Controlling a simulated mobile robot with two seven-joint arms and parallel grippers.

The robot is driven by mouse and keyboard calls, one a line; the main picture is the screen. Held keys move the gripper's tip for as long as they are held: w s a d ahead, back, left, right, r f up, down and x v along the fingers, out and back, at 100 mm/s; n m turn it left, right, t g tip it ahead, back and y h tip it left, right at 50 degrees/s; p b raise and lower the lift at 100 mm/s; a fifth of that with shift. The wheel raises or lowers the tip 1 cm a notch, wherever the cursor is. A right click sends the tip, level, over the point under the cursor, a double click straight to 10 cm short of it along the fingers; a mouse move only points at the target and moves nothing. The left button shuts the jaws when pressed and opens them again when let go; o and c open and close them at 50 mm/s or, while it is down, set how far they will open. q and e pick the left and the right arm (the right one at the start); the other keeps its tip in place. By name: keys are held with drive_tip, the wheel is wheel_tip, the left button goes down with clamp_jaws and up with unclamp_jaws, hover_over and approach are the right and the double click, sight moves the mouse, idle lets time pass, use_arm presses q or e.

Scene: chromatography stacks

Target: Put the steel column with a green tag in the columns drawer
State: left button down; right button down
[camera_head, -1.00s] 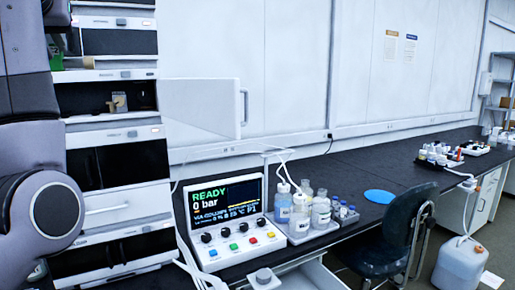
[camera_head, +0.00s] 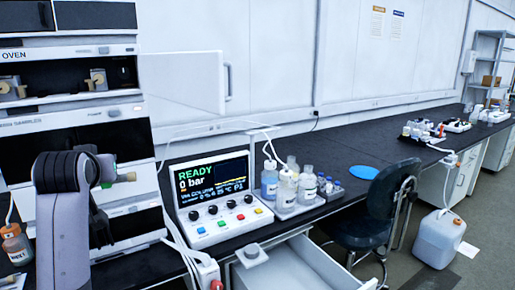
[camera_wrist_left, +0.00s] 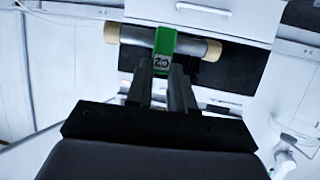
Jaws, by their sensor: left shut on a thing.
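The steel column (camera_wrist_left: 205,48) with tan end caps and a green tag (camera_wrist_left: 164,42) is held crosswise between the fingers of my left gripper (camera_wrist_left: 163,75) in the left wrist view. The gripper is shut on the column at the tag. In the head view my left gripper (camera_head: 102,168) is at the lower left, in front of the instrument stack. It hides most of the column; a tan end (camera_head: 128,177) shows. An open white drawer (camera_head: 305,262) is below the bench front, right of the gripper and apart from it. Its label is not readable. My right gripper is not in view.
The instrument stack (camera_head: 72,122) has an open oven door (camera_head: 185,80). A control box (camera_head: 212,200) reading READY, 0 bar and a bottle tray (camera_head: 300,208) stand on the bench. A chair (camera_head: 372,215) is right of the drawer. A brown-capped bottle (camera_head: 15,243) is at far left.

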use_arm(q)
drive_tip(key=s+d+f+m+h, duration=0.2)
drive_tip(key=s+d+f, duration=0.4)
drive_tip(key=s+f, duration=0.3)
drive_tip(key=s+d+f+m+t+h, duration=0.1)
drive_tip(key=s+d+f+m+h, duration=0.1)
drive_tip(key=s+d+f, duration=0.3)
drive_tip(key=s+f, duration=0.4)
drive_tip(key=f, duration=0.1)
drive_tip(key=shift+s+d+h, duration=0.25)
drive_tip(key=shift+d+h, duration=0.15)
drive_tip(key=shift+w+a+f, duration=0.1)
